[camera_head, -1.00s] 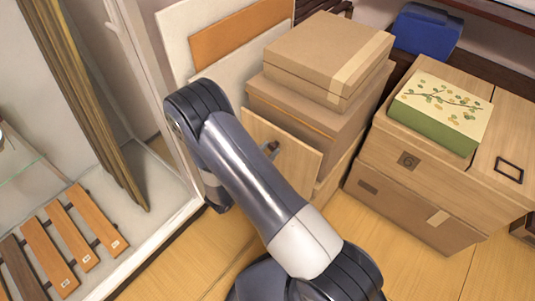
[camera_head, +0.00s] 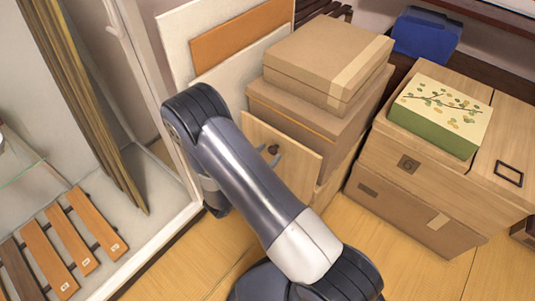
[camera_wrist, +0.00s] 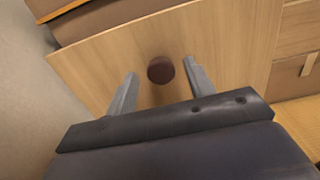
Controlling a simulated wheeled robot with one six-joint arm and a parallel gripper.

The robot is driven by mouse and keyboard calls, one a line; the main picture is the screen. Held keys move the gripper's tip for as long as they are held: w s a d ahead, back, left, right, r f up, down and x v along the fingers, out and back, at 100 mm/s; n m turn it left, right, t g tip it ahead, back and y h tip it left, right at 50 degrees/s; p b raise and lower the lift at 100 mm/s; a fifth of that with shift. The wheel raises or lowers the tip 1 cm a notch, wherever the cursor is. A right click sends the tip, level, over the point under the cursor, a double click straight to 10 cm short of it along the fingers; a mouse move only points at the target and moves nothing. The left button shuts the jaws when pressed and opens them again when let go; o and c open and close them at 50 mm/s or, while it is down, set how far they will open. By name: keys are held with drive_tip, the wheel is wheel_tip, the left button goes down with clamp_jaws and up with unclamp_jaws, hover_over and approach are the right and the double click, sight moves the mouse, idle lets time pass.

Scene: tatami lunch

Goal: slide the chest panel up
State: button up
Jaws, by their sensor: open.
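The chest panel (camera_head: 296,162) is a light wooden board on the front of the chest, below stacked cardboard boxes. It has a dark round knob (camera_head: 273,149). In the wrist view the panel (camera_wrist: 225,45) fills much of the picture, and the brown knob (camera_wrist: 160,69) sits near its middle. My gripper (camera_wrist: 158,72) is open, with one finger on each side of the knob and a gap on both sides. In the head view my arm hides the panel's lower left part and most of the gripper.
Cardboard boxes (camera_head: 328,55) are stacked above the panel. A wooden cabinet (camera_head: 432,185) with a green patterned box (camera_head: 440,112) stands to the right. A glass-fronted case with wooden slats (camera_head: 48,254) is at the left. Tatami-coloured floor (camera_head: 190,268) is clear in front.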

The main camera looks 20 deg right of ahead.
drive_tip(key=v, duration=1)
drive_tip(key=shift+a+p, duration=0.15)
drive_tip(key=shift+p, duration=0.2)
drive_tip(key=b+x, duration=0.1)
drive_tip(key=x, duration=1)
drive_tip(key=shift+s, duration=0.1)
drive_tip(key=shift+f, duration=0.5)
